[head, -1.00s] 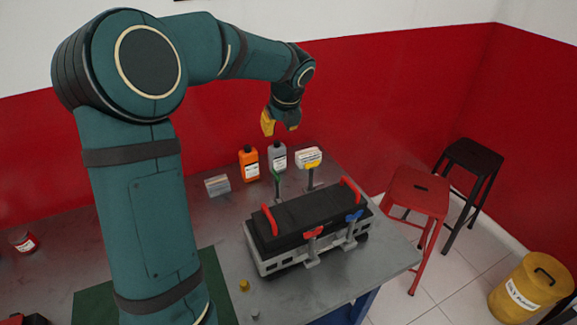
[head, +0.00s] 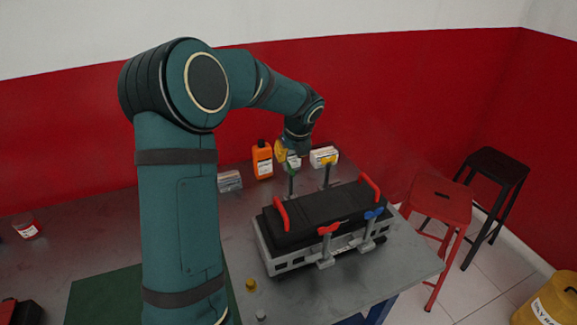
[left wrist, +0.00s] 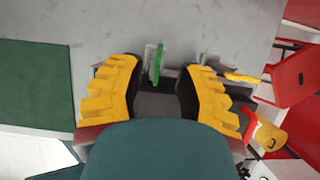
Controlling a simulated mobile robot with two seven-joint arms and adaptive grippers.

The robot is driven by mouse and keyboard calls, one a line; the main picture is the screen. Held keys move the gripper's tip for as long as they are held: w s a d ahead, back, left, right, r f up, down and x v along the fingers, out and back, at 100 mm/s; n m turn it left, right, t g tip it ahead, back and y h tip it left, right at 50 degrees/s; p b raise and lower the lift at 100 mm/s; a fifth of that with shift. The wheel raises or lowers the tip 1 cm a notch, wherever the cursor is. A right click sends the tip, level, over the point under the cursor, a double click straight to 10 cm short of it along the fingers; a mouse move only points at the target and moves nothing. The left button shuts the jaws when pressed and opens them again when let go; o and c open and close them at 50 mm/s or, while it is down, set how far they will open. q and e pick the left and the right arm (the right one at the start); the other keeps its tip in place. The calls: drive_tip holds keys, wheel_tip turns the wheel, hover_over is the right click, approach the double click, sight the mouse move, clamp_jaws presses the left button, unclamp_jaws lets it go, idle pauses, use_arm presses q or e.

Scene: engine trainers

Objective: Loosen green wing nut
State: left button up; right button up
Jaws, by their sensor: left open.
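The green wing nut (head: 292,170) sits on top of an upright post at the back left of the black-topped engine unit (head: 325,209). My left gripper (head: 287,154) points down just above it. In the left wrist view, the green wing nut (left wrist: 158,62) shows edge-on between the two yellow fingers of my left gripper (left wrist: 160,72). The fingers are open, with a gap on each side of the nut. I cannot tell the exact height between them. My right gripper is not in view.
A yellow wing nut (head: 329,160), a red one (head: 328,229) and a blue one (head: 374,213) sit on other posts. Red handles (head: 370,187) rise from the unit. An orange bottle (head: 262,160) and a white box (head: 323,156) stand behind.

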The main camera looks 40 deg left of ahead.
sight(288, 163)
use_arm(q)
drive_tip(key=x, duration=0.5)
drive_tip(key=shift+a+f+b, duration=0.15)
drive_tip(key=shift+f+b, duration=0.15)
drive_tip(key=shift+b, duration=0.1)
drive_tip(key=shift+o, duration=0.3)
clamp_jaws()
